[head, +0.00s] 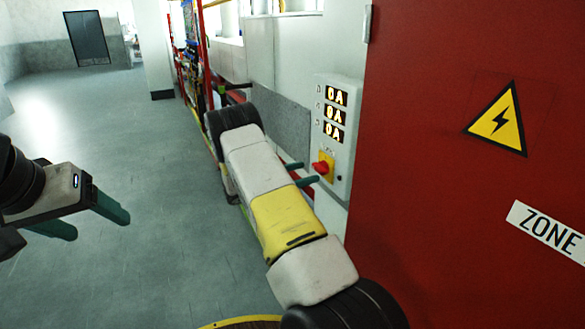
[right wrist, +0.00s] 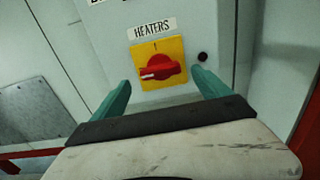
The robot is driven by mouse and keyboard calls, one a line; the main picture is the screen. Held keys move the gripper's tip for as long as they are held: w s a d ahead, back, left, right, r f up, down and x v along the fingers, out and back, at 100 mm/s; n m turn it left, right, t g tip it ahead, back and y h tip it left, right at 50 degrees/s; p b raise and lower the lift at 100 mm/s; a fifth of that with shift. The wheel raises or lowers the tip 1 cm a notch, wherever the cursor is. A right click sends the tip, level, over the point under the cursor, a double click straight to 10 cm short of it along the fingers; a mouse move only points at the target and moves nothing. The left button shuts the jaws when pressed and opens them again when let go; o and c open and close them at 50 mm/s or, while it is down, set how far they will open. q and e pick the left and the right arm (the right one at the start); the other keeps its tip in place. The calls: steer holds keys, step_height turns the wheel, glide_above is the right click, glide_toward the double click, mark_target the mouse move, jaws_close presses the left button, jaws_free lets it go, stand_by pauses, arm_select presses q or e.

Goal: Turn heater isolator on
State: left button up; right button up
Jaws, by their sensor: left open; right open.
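The heater isolator is a red rotary knob (head: 322,168) on a yellow plate, low on a pale wall panel (head: 344,99). In the right wrist view the knob (right wrist: 160,69) sits below a "HEATERS" label (right wrist: 154,29). Its handle lies nearly level, with a white mark at its left end, and a mark shows above it on the plate. My right gripper (head: 306,173) is open, its green fingers reaching toward the knob. In the right wrist view its fingers (right wrist: 163,84) stand either side of the knob; contact cannot be told. My left gripper (head: 95,220) is open and empty over the floor.
Several lit displays (head: 336,114) sit above the knob on the panel. A red door or cabinet side (head: 430,200) with a yellow warning triangle (head: 498,119) stands close at right. A small dark round fitting (right wrist: 203,57) is right of the knob. Grey floor (head: 130,150) is open at left.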

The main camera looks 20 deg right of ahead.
mark_target(316, 170)
steer(key=shift+w+d, duration=0.15)
steer(key=shift+d, duration=1.7)
steer(key=c, duration=1.4)
steer(key=shift+o, duration=0.2)
